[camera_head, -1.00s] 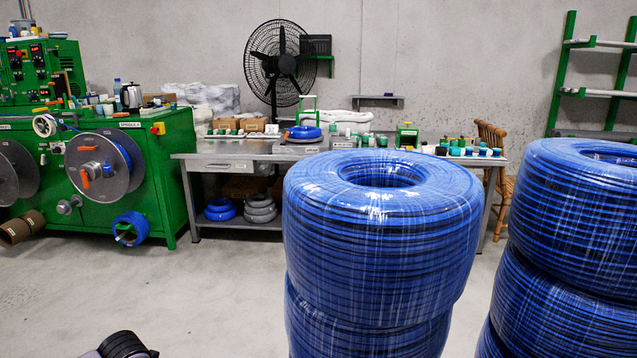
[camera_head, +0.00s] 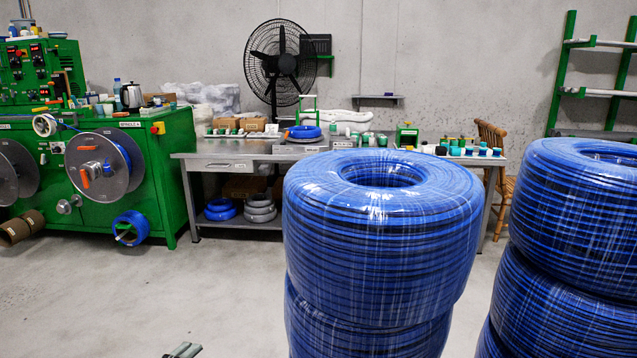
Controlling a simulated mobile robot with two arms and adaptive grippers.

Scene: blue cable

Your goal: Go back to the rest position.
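Only the tips of what looks like my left gripper (camera_head: 184,350) show at the bottom edge of the head view, left of the middle, over bare floor. They are two small grey pieces close together, and the rest is cut off by the frame, so I cannot tell if it is open or shut. Nothing is seen held in it. My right gripper is not in view. A wrapped blue cable coil (camera_head: 380,240) sits on another coil in the middle, to the right of the gripper tips and apart from them.
A second stack of blue coils (camera_head: 575,225) stands at the right edge. A metal workbench (camera_head: 235,148) with a black fan (camera_head: 280,65) is behind. A green spooling machine (camera_head: 165,185) is at the left. The grey floor (camera_head: 120,300) at front left is clear.

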